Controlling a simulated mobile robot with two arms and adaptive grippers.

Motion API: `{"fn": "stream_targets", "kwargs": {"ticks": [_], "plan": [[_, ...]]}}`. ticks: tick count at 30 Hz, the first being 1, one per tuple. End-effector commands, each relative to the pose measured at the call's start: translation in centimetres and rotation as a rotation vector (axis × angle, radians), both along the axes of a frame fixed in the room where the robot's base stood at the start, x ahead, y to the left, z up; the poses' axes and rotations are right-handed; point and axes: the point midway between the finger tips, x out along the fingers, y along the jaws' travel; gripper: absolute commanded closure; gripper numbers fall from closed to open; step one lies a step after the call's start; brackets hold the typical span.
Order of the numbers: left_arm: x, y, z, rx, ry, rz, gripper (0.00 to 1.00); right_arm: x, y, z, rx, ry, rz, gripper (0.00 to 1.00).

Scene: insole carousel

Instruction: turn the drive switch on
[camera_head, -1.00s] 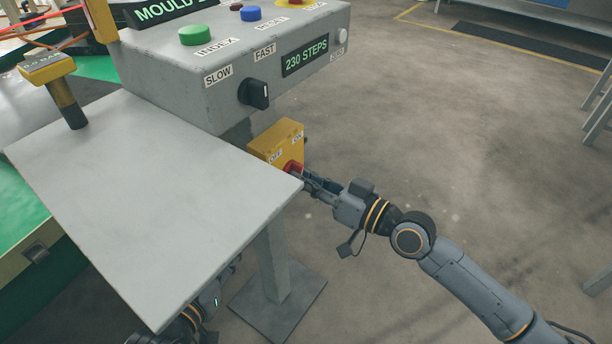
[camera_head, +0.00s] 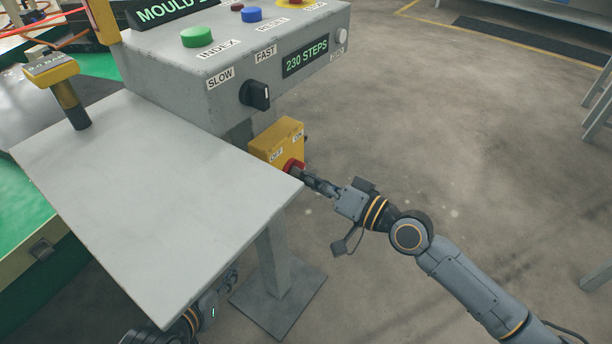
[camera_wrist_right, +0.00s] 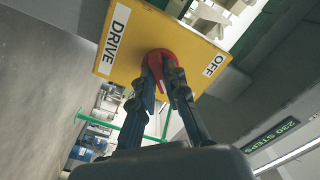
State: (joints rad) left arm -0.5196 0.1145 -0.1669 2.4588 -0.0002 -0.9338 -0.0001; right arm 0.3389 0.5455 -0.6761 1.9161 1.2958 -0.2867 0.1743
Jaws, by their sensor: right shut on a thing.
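The drive switch is a red knob on a yellow box (camera_head: 280,142) under the grey control panel. In the right wrist view the red knob (camera_wrist_right: 166,62) sits on the yellow plate (camera_wrist_right: 140,62), between the labels DRIVE and OFF. My right gripper (camera_wrist_right: 162,80) has its two fingers closed on the knob's handle, partly covering it; it also shows in the head view (camera_head: 306,176). Which label the handle points to is unclear. My left arm shows at the bottom, its gripper (camera_head: 228,280) mostly hidden beneath the grey shelf.
The grey shelf (camera_head: 150,190) lies close left of the right gripper. Above is the control panel (camera_head: 190,85) with buttons, a black SLOW/FAST knob (camera_head: 256,95) and a 230 STEPS display (camera_head: 305,58).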

Motion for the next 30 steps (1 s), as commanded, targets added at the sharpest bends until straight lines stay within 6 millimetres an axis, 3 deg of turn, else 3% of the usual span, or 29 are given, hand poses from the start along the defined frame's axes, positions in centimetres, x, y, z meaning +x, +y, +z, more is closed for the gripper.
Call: {"fn": "stream_targets", "kwargs": {"ticks": [7,8,11,22,30], "plan": [[0.0,0.0,0.0,0.000,0.000,0.000,0.63,0.1,0.0,0.1,0.003,0.002,-0.001,1.00],[0.0,0.0,0.0,0.000,0.000,0.000,0.63,0.0,0.0,0.1,0.003,0.002,-0.001,0.85],[0.0,0.0,0.0,0.000,0.000,0.000,0.63,0.0,0.0,0.1,0.003,0.002,-0.001,0.65],[0.0,0.0,0.0,-0.001,0.000,-0.001,0.63,-0.1,-0.3,0.0,0.001,0.002,-0.001,0.64],[0.0,0.0,0.0,-0.001,0.000,-0.001,0.63,-2.4,-3.4,-0.1,-0.002,0.003,-0.001,0.64]]}}
